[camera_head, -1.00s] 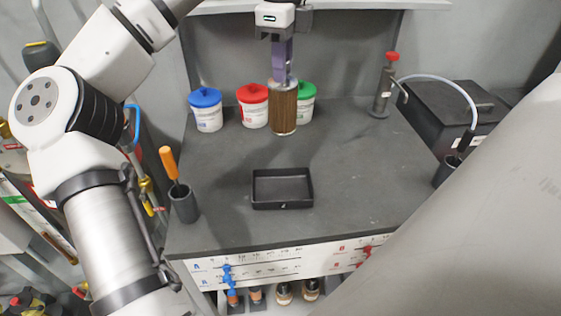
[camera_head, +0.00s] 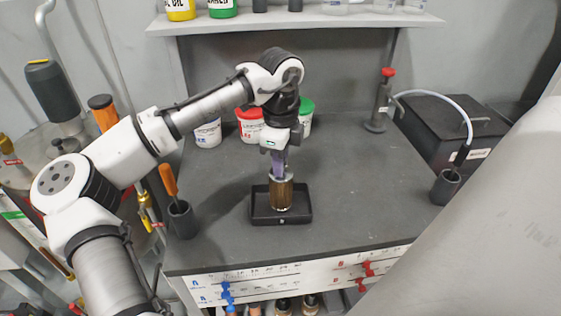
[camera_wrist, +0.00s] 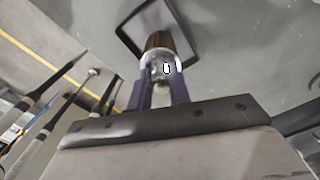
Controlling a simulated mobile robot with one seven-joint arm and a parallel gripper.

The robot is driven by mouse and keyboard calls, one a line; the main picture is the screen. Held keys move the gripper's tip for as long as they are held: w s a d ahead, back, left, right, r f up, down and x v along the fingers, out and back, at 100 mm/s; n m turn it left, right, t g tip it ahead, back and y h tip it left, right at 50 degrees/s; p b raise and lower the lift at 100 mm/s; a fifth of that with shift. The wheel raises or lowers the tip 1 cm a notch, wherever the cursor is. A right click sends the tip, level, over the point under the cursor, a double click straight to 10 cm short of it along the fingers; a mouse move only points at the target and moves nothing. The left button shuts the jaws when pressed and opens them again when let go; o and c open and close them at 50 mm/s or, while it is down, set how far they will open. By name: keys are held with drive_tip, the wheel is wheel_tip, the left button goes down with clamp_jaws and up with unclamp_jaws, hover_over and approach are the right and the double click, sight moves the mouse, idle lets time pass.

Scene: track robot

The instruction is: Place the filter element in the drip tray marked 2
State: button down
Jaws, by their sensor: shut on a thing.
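The filter element (camera_head: 281,194) is a brown pleated cylinder with a pale metal cap. My gripper (camera_head: 280,170), with purple fingers, is shut on its top end and holds it upright. The black drip tray (camera_head: 258,213) lies on the grey worktop, with a small white mark on its front wall that is too small to read surely. The filter is over or in the tray; I cannot tell whether it touches the floor. In the wrist view the filter (camera_wrist: 160,42) is between the fingers (camera_wrist: 160,90), with the tray rim (camera_wrist: 122,32) around its far end.
White tubs with red (camera_head: 250,126), green and blue lids stand behind the tray. A cup with an orange-handled tool (camera_head: 182,218) stands left. A red-topped pump (camera_head: 380,105) and a black box (camera_head: 450,130) are right. A shelf (camera_head: 300,22) hangs above the back.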

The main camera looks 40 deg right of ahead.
drive_tip(key=shift+f, duration=0.55)
drive_tip(key=c, duration=1.3)
unclamp_jaws()
drive_tip(key=shift+f, duration=0.1)
wheel_tip(320, 180, up, 12)
drive_tip(key=b, duration=0.1)
